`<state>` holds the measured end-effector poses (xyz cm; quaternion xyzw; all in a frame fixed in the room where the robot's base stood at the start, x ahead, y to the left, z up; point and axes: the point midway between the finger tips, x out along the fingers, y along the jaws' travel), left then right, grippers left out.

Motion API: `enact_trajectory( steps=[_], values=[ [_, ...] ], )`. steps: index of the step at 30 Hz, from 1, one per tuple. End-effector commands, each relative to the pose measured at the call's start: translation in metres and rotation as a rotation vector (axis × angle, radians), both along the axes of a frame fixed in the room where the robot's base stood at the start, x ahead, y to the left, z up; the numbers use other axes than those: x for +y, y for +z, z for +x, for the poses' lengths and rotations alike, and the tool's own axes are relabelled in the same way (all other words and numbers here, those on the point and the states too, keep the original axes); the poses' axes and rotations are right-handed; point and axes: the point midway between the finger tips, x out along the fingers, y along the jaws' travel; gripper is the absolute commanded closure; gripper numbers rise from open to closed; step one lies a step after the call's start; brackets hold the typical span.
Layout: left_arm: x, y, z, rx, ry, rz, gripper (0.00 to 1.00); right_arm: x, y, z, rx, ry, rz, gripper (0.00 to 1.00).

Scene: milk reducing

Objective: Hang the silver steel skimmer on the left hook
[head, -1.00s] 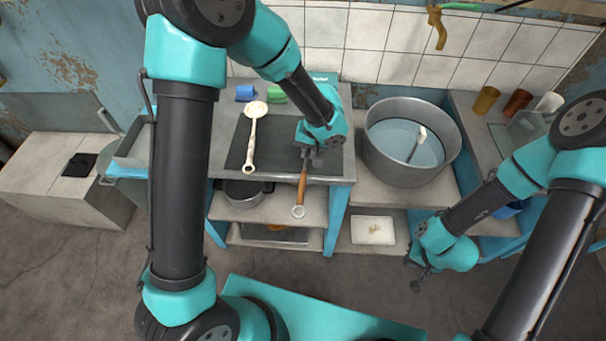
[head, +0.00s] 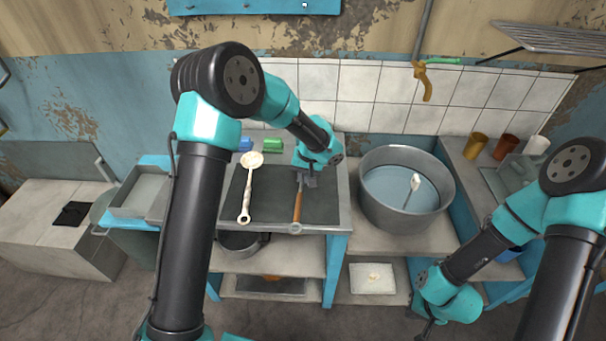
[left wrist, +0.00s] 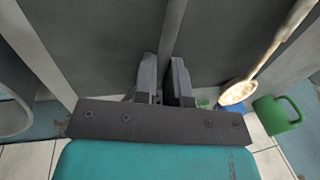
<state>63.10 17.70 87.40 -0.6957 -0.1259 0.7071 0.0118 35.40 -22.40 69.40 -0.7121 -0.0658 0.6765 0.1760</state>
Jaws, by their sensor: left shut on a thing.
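My left gripper (head: 307,180) is shut on the shaft of a long tool, the skimmer, over the dark worktop panel. The skimmer (head: 297,206) has a brown handle with a ring end pointing to the counter's front edge. Its head is hidden behind my left arm. In the left wrist view its grey shaft (left wrist: 175,32) runs up from between the fingers (left wrist: 164,62). I cannot tell how far it is above the panel. My right gripper (head: 431,326) is low at the bottom, small and partly cut off.
A cream ladle (head: 248,190) lies left of the skimmer. Blue (head: 244,144) and green (head: 272,146) mugs stand behind. A large metal pot (head: 372,206) with a ladle in it stands to the right. A wire rack (head: 550,38) and a tap (head: 422,75) are on the wall.

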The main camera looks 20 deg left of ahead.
Motion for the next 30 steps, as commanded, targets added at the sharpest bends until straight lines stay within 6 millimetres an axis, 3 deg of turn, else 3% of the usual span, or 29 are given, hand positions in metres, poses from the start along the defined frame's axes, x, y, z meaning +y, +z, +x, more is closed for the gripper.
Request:
enact_trajectory(
  steps=[5, 17, 23, 30],
  values=[
    [0.006, -0.002, 0.024, -0.002, 0.002, -0.001, 1.00, 0.000, 0.000, 0.000, 0.000, 0.000, 0.000, 1.00],
    [0.007, -0.002, 0.028, -0.001, 0.000, 0.000, 1.00, 0.000, 0.000, 0.000, 0.000, 0.000, 0.000, 1.00],
    [0.012, -0.005, 0.045, -0.001, 0.002, 0.000, 1.00, 0.000, 0.000, 0.000, 0.000, 0.000, 0.000, 1.00],
    [0.013, -0.033, 0.045, 0.001, -0.001, 0.001, 1.00, 0.000, 0.000, 0.000, 0.000, 0.000, 0.000, 1.00]
  ],
)
